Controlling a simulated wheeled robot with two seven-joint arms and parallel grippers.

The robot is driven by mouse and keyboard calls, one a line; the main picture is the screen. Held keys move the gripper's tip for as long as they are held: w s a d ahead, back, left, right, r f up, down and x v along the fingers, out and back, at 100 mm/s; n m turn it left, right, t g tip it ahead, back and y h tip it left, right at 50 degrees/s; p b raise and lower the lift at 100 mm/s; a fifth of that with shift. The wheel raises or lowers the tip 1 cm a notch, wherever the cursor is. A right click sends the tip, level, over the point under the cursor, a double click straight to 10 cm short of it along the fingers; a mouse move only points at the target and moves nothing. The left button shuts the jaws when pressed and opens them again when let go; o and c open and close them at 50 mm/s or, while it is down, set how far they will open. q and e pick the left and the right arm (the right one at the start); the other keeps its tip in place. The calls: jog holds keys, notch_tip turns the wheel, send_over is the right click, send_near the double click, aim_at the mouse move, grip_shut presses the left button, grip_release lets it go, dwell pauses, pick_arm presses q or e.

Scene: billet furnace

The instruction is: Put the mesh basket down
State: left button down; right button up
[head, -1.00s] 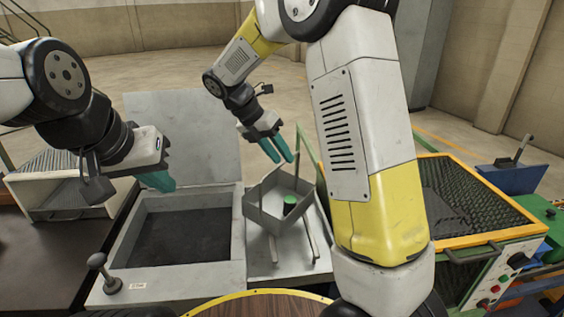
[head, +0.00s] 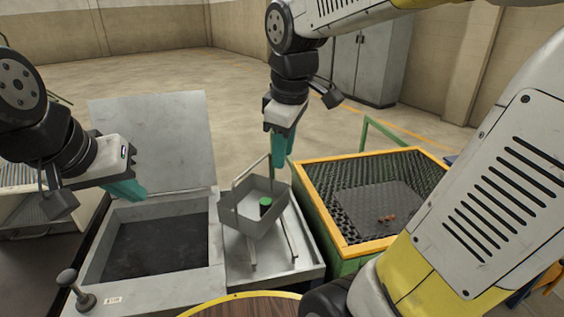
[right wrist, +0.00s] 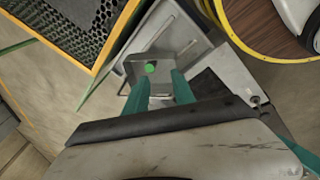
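The grey mesh basket (head: 238,217) has a thin raised handle and a small green-topped piece (head: 265,203) inside. It appears to sit on the rails of a pale metal tray (head: 306,262), though the contact under it is partly hidden. My right gripper (head: 282,164) is just above and behind the basket, by the handle's right end. In the right wrist view its teal fingers (right wrist: 162,82) are spread, with the basket (right wrist: 133,72) beyond their tips. I see nothing clamped between them. My left gripper (head: 126,191) hangs over the open grey box, away from the basket; its finger gap is unclear.
The open grey box (head: 103,258) with a dark interior and raised lid (head: 155,140) stands left of the tray. A yellow-rimmed black mesh bin (head: 335,232) with small brown pieces stands right. A round wooden top (head: 245,308) is in front.

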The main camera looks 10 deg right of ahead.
jog(key=s+m+t+y, duration=0.2)
jog(key=s+m+t, duration=0.1)
jog(key=s+m, duration=0.4)
jog(key=m, duration=0.3)
jog(key=shift+s+d+f, duration=0.15)
jog(key=shift+d, duration=0.15)
dwell(0.7)
